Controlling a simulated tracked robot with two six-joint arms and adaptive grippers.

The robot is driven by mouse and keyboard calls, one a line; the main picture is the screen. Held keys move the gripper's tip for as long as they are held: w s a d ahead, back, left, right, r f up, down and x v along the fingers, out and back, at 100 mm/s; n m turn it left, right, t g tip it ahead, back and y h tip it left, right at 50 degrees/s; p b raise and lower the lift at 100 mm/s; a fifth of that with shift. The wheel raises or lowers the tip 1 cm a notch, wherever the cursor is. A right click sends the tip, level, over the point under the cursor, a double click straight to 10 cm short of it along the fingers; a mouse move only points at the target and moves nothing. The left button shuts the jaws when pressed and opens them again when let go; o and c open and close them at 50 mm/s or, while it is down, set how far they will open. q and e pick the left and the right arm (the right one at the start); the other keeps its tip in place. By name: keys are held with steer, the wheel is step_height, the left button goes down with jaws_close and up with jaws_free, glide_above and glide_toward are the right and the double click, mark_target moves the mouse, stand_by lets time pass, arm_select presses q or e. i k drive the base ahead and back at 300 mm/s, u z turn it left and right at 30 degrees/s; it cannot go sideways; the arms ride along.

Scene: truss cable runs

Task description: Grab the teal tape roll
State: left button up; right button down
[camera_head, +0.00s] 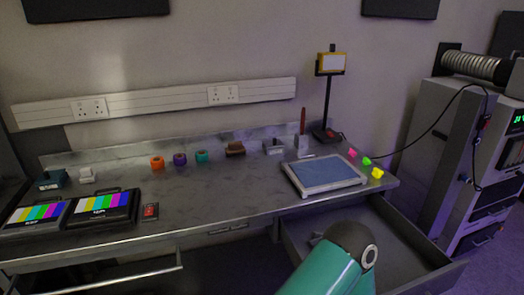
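The teal tape roll (202,156) sits on the grey metal workbench (215,191), towards the back. A teal and dark arm link of mine rises from the bottom, right of centre, in front of the bench. Neither of my grippers shows in the head view.
A brown object (235,149) stands right of the teal roll. A blue-topped tray (325,173) and a lamp (330,64) are further right. Two colour-bar monitors (103,206) lie front left. An open drawer (420,255) juts out front right. Bare bench top lies before the rolls.

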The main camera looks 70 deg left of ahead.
mark_target(201, 156)
steer(key=z, duration=0.25)
steer(key=k, duration=2.8)
steer(key=u, duration=1.05)
steer(key=i, duration=1.05)
steer(key=z, duration=0.05)
